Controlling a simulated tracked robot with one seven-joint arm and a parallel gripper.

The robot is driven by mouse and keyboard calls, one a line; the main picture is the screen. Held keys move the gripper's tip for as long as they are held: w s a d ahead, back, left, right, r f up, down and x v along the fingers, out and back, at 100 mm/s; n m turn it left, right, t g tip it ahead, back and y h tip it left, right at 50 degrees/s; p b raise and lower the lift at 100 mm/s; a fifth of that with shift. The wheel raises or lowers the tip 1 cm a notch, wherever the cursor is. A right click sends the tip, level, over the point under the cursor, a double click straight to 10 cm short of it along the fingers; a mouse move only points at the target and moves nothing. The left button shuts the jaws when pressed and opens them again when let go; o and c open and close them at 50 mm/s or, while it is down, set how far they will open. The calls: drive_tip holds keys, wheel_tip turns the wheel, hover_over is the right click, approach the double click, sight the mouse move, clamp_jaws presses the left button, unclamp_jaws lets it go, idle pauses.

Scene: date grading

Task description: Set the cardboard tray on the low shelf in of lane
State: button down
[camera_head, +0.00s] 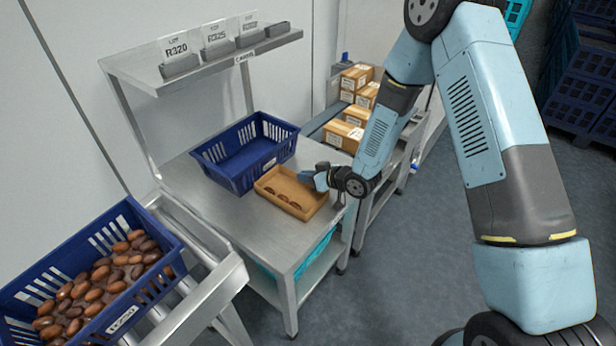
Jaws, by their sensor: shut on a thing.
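The cardboard tray (277,207), shallow and brown with a few dates in it, is on or just above the steel table, in front of the blue crate. My gripper (314,180) reaches in from the right and is shut on the tray's right wall; its fingertips are partly hidden. The steel table (205,208) has a lower shelf (318,277) under its top, where a teal crate (312,256) shows. An upper shelf (130,70) stands over the table's back. I cannot tell which shelf is the low shelf of the lane.
An empty blue crate (212,172) stands behind the tray. A blue crate full of dates (165,240) rests on a roller stand at the lower left. Labelled cartons (345,135) sit on a conveyor behind my gripper. Lot signs stand on the upper shelf.

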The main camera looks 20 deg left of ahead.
drive_tip(key=c, duration=1.3)
unclamp_jaws()
drive_tip(key=shift+d, duration=0.1)
drive_tip(key=v, duration=1.2)
